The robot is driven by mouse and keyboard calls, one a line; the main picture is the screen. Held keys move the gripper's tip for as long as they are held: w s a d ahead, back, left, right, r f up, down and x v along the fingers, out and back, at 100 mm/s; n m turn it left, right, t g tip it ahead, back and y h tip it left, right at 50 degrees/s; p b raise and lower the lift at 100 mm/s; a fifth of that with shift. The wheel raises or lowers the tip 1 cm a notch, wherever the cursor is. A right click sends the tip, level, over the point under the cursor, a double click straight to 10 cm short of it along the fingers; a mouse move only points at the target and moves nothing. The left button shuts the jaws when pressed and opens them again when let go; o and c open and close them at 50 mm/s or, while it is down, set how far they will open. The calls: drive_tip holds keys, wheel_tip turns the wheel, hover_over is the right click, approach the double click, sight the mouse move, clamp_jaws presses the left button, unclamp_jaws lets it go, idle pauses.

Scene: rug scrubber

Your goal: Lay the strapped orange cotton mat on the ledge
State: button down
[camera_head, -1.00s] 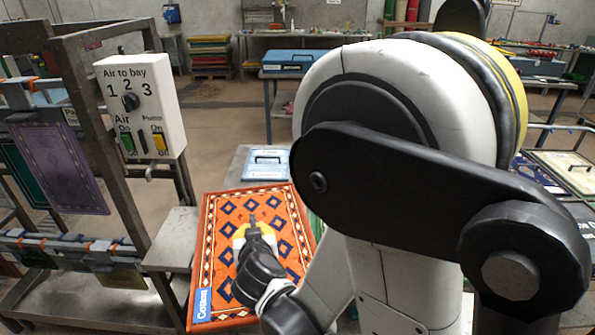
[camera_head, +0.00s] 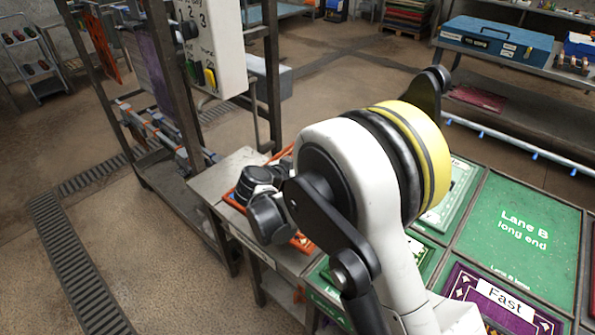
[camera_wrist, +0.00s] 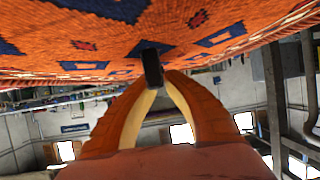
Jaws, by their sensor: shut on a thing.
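The orange mat with blue diamonds fills the top of the wrist view (camera_wrist: 200,38). In the head view only its orange edges (camera_head: 303,242) show around my arm, over a grey metal surface. My gripper (camera_wrist: 153,78) has its fingertips together on a short black strap at the mat's face. A grey ledge (camera_head: 218,178) runs beside the rack, at the mat's left. I cannot tell whether the mat touches it.
A metal rack with a switch box (camera_head: 212,45) stands behind the ledge at left. A blue case (camera_head: 497,38) sits on a bench at the back. The floor at left is open, with drain grates.

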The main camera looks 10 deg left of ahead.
drive_tip(key=shift+h, duration=0.3)
drive_tip(key=a, duration=0.4)
drive_tip(key=shift+s+a+f, duration=0.2)
drive_tip(key=shift+s+f, duration=0.05)
drive_tip(key=shift+f, duration=0.05)
drive_tip(key=shift+d+f+b, duration=0.1)
drive_tip(key=shift+f+b, duration=2.05)
drive_tip(key=shift+f, duration=1.7)
drive_tip(key=shift+f, duration=0.25)
drive_tip(key=c, duration=1.5)
unclamp_jaws()
drive_tip(key=shift+s+a+b, duration=0.25)
drive_tip(key=shift+s+a, duration=0.3)
drive_tip(key=shift+s, duration=0.5)
drive_tip(key=shift+s+a+b, duration=0.25)
drive_tip(key=shift+s+a, duration=0.3)
drive_tip(key=shift+s, duration=0.45)
drive_tip(key=shift+s+a+b, duration=0.25)
drive_tip(key=shift+s+a, duration=0.3)
drive_tip(key=shift+s, duration=0.5)
drive_tip(key=shift+r, duration=0.1)
drive_tip(key=shift+r+p, duration=2.2)
drive_tip(key=shift+r, duration=1.75)
